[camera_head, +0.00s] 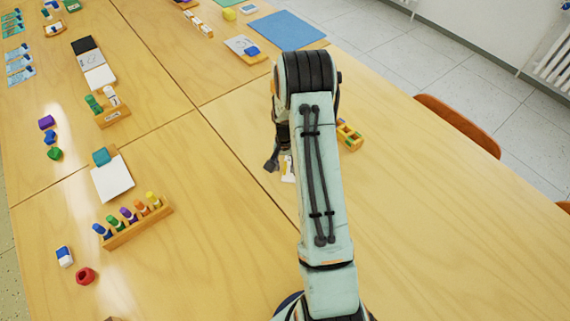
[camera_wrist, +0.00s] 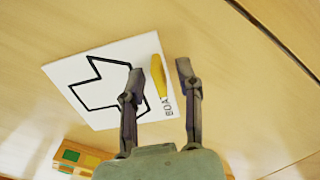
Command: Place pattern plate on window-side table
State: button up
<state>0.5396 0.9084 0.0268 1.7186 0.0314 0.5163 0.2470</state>
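The pattern plate (camera_wrist: 98,82) is a white square plate with a thick black outline shape, small dark lettering and a yellow handle (camera_wrist: 158,75). It lies on the wooden table in the wrist view. In the head view only a small white part (camera_head: 287,172) shows beside my arm, the rest being hidden. My gripper (camera_wrist: 160,70) is open, its two dark fingers apart with the yellow handle showing between them. I cannot tell how high the fingertips are above the plate. In the head view a finger (camera_head: 271,165) shows left of my arm.
A wooden holder with coloured blocks (camera_head: 348,136) stands right of my arm; it shows at the lower left in the wrist view (camera_wrist: 78,158). A peg rack (camera_head: 138,226), a white card (camera_head: 112,180) and small coloured pieces lie left. The right table area (camera_head: 440,220) is clear.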

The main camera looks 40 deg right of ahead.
jog(key=s+a+r+n, duration=0.1)
jog(key=a+r, duration=0.2)
jog(key=r, duration=0.6)
jog(key=s+a+r+n, duration=0.1)
jog(key=a+r, duration=0.2)
jog(key=r, duration=0.6)
jog(key=s+a+r+n, duration=0.3)
jog(key=s+a+n, duration=0.1)
jog(key=s+a, duration=0.4)
jog(key=s+a+r+n, duration=0.3)
jog(key=s+a, duration=0.5)
jog(key=s, duration=0.4)
jog(key=shift+s+r+n+y, duration=0.15)
jog(key=shift+s+n+y, duration=0.1)
jog(key=shift+n+y, duration=0.25)
